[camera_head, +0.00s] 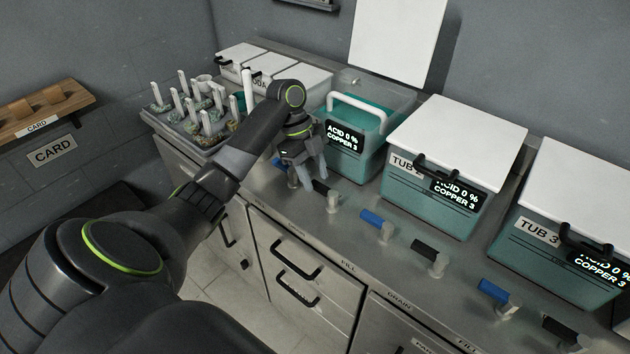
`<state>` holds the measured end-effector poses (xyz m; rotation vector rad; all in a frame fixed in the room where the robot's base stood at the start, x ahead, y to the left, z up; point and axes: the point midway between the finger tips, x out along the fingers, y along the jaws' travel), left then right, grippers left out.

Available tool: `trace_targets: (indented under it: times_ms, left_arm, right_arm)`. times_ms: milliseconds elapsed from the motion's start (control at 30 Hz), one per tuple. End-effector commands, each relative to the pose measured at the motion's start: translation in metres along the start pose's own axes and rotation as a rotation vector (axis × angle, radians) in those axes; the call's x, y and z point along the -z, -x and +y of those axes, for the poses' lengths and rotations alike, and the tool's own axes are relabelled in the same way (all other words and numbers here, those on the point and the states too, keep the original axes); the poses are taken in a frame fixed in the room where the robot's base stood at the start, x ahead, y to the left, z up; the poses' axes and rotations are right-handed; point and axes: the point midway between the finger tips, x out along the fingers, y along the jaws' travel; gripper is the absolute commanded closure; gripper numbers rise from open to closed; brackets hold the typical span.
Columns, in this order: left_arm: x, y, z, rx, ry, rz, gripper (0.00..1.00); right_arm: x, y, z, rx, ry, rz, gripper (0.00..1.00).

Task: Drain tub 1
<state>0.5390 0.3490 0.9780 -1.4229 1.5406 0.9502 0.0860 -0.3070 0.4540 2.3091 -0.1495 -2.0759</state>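Tub 1 (350,160) stands at the back of the counter with its white lid (398,42) raised upright. Teal liquid and a white handle-shaped bar (357,110) show inside it. Its display (344,137) reads acid 0 %, copper 3. In front of it is a black valve handle (326,191), partly hidden by my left gripper. A blue valve handle (279,163) lies to its left, also partly covered. My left gripper (315,181) points down just over the black handle, its fingers apart. I cannot tell whether they touch the handle. My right gripper is not in view.
Closed tub 2 (440,195) and tub 3 (548,255) stand to the right, each with blue and black valves in front. A tray (188,138) of upright tools is at the left. FILL and DRAIN labels run along the counter edge (350,262).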

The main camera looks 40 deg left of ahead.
Motion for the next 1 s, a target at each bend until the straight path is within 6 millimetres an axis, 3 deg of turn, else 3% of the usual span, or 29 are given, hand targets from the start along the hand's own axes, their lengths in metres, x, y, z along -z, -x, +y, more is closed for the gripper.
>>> trace_targets:
  times_ms: [400, 700, 1000]
  left_arm:
    - [0.0, -0.0098, 0.0, 0.001, 0.001, -0.001, 0.6]
    - [-0.0001, -0.0097, 0.0, 0.0, 0.0, -0.001, 0.98]
    - [0.0005, -0.008, 0.0016, 0.009, 0.02, -0.001, 1.0]
  right_arm:
    - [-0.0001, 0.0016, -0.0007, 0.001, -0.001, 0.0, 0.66]
    - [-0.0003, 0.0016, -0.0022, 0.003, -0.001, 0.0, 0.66]
    - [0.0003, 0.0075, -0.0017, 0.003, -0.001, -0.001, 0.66]
